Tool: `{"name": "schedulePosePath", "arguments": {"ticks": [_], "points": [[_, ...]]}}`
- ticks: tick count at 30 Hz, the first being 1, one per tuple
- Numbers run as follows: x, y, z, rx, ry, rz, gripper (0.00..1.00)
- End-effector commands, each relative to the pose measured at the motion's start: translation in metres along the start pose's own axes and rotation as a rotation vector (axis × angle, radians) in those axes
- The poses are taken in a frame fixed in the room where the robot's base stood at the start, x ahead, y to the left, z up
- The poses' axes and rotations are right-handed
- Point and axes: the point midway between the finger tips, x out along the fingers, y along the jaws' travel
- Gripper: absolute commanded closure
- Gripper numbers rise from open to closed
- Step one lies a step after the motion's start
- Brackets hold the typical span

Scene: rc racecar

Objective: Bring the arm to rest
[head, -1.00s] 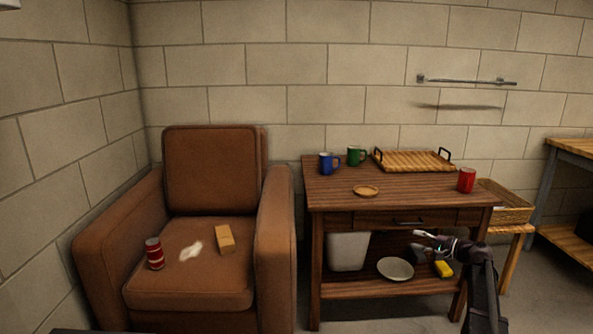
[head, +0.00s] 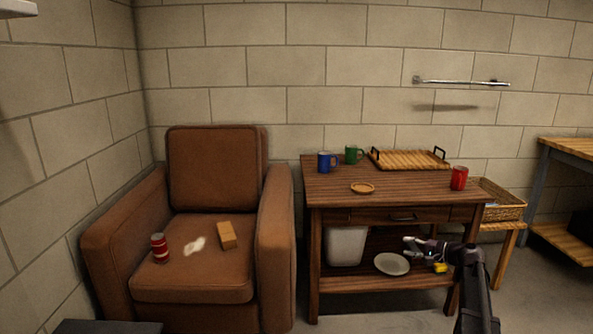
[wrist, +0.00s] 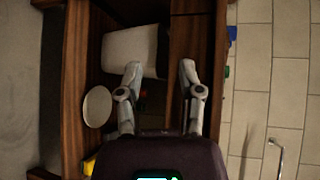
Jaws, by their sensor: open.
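My gripper (head: 409,247) is in front of the lower right part of the brown wooden table (head: 330,190) in the head view. In the wrist view my gripper (wrist: 160,72) shows its two fingers spread apart with nothing held between them. The fingers point towards the table's open shelf space. My dark arm reaches up from the lower right of the head view to the gripper. The wrist view is turned sideways, so the table's shelf side lies at the left and the wall at the right.
The shelf holds a white bin (head: 345,246), a pale plate (head: 392,264) and a yellow object (head: 440,267). Blue (head: 327,162), green (head: 353,154) and red (head: 459,178) mugs, a wooden coaster (head: 362,188) and a tray (head: 410,160) stand on top. An armchair (head: 195,288) is left.

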Motion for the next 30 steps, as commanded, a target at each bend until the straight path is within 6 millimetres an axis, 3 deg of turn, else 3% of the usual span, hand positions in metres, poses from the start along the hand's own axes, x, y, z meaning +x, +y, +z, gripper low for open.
{"name": "schedulePosePath", "arguments": {"ticks": [11,18,23,30], "points": [[0.032,0.016,0.076,-0.096,-0.079,0.217,0.52],[0.046,0.038,0.162,-0.226,-0.175,0.488,0.52],[0.043,0.053,0.217,-0.327,-0.24,0.682,0.52],[0.019,0.068,0.286,-0.481,-0.325,0.964,0.52]]}}
